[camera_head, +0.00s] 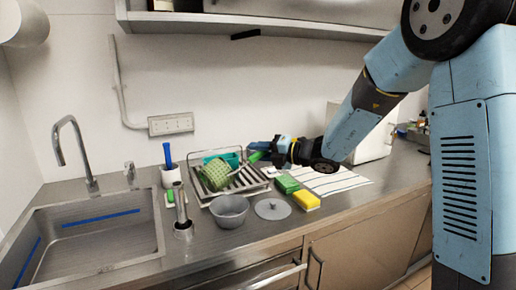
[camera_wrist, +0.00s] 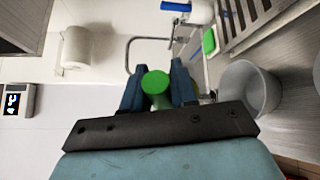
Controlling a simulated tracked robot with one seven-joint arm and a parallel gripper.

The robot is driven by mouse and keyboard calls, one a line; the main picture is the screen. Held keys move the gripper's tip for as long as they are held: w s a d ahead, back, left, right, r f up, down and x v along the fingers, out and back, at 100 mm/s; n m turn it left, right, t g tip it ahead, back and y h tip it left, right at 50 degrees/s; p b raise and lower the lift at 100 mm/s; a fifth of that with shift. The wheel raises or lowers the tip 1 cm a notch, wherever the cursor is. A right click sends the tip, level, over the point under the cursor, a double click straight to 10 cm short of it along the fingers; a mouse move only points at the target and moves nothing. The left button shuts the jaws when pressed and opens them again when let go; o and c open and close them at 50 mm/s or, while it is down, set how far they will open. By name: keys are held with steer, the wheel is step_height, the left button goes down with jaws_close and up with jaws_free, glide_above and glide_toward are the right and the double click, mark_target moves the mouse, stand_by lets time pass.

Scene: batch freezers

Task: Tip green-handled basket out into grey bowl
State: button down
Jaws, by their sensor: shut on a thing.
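The basket (camera_head: 216,176), a green perforated cup shape, is tilted at the dish rack, behind and slightly left of the grey bowl (camera_head: 229,212). I cannot tell whether it touches the rack or what is inside. Its green handle (camera_head: 256,157) slopes up right to my gripper (camera_head: 275,152), which is shut on it. The grey bowl stands upright on the counter and also shows in the wrist view (camera_wrist: 236,92).
The wire dish rack (camera_head: 246,187) holds a teal container (camera_head: 222,159). A grey disc (camera_head: 272,209), green sponge (camera_head: 287,184) and yellow sponge (camera_head: 306,200) lie right of the bowl. A cup with a blue brush (camera_head: 169,175), a metal canister (camera_head: 182,222) and the sink (camera_head: 85,235) are left.

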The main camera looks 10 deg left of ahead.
step_height(320, 180, down, 9)
steer(key=w+d+m+t+y, duration=0.1)
steer(key=m+y, duration=0.1)
steer(key=m, duration=0.4)
steer(key=shift+w+d+r, duration=0.15)
steer(key=shift+w, duration=0.05)
stand_by(0.5)
stand_by(0.8)
steer(key=shift+d, duration=0.1)
stand_by(0.3)
